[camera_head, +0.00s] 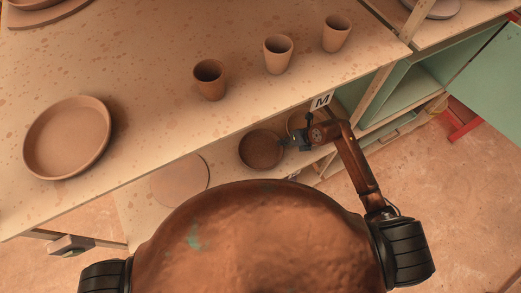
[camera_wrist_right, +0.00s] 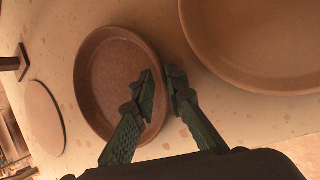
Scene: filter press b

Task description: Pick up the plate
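A dark brown round dish, the likely plate (camera_head: 261,149), lies on the lower shelf below the tabletop edge. It shows in the right wrist view (camera_wrist_right: 100,75) as a shallow plate with a raised rim. My right gripper (camera_head: 295,143) is at its right rim. In the wrist view the right gripper (camera_wrist_right: 162,82) has one finger over the inside of the plate and the other outside, with a narrow gap across the rim. Contact with the rim cannot be made out. A larger tan plate (camera_head: 67,138) sits on the tabletop at left. My left gripper is not in view.
Three clay cups (camera_head: 210,80) stand in a row on the tabletop (camera_head: 135,60). A flat disc (camera_head: 180,180) lies left of the brown plate. A large plate (camera_wrist_right: 265,70) is close right of my fingers in the wrist view. Green cabinet compartments (camera_head: 435,68) are at right.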

